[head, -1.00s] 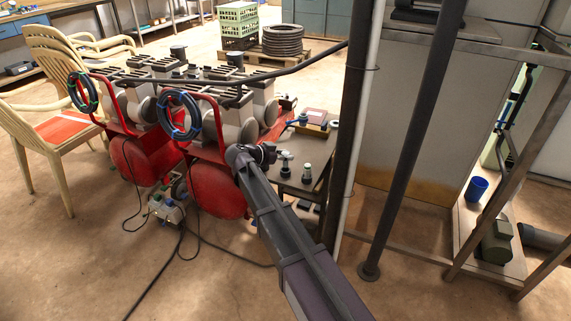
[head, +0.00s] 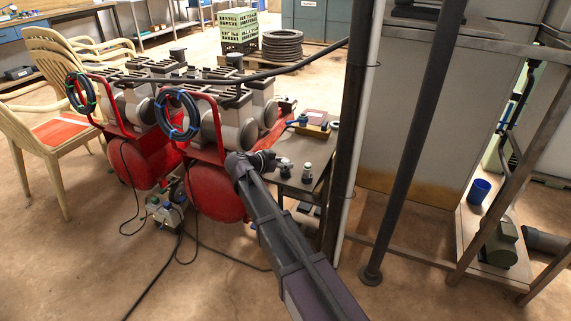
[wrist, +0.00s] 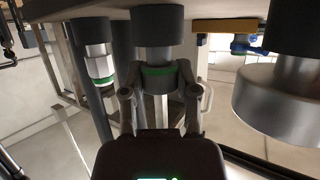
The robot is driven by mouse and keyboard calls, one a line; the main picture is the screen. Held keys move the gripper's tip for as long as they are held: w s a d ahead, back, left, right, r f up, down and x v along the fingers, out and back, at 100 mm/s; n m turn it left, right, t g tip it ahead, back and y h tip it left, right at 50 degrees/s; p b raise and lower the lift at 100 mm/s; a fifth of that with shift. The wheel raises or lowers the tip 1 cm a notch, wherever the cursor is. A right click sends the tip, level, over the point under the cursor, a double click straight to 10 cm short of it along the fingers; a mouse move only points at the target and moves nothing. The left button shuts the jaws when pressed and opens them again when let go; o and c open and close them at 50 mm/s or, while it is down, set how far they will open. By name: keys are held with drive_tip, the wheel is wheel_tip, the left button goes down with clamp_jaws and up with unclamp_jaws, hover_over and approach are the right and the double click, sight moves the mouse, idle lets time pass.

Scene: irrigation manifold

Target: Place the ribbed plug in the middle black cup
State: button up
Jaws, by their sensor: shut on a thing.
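In the wrist view, which shows the table upside down, my gripper (wrist: 160,100) is shut around a grey plug (wrist: 157,86) with a green band. The plug lines up with a dark cup (wrist: 157,25) and appears to meet its mouth; how deep it sits I cannot tell. Beside it on the left, another dark cup (wrist: 88,8) holds a silver faceted plug (wrist: 97,52) with a green ring. In the head view my gripper (head: 272,161) is over the small table's left edge, by the cup (head: 285,171). The silver plug (head: 307,169) stands to its right.
A wide grey disc-shaped part (wrist: 280,102) below a black one is close at the right of the wrist view. A blue valve (head: 302,120) lies on a yellow board (head: 316,131) at the table's far end. Red compressors (head: 215,190) stand left; a dark post (head: 352,120) rises right.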

drive_tip(key=shift+f, duration=0.2)
drive_tip(key=o, duration=0.8)
drive_tip(key=shift+r, duration=0.1)
drive_tip(key=shift+o, duration=0.2)
drive_tip(key=shift+r, duration=0.15)
drive_tip(key=shift+s+a+r+p, duration=0.3)
drive_tip(key=shift+s+a+p, duration=0.05)
drive_tip(key=shift+a+p, duration=0.05)
drive_tip(key=p+v, duration=0.4)
drive_tip(key=v, duration=0.6)
drive_tip(key=shift+s+a, duration=0.25)
drive_tip(key=shift+a, duration=0.05)
drive_tip(key=shift+r, duration=0.15)
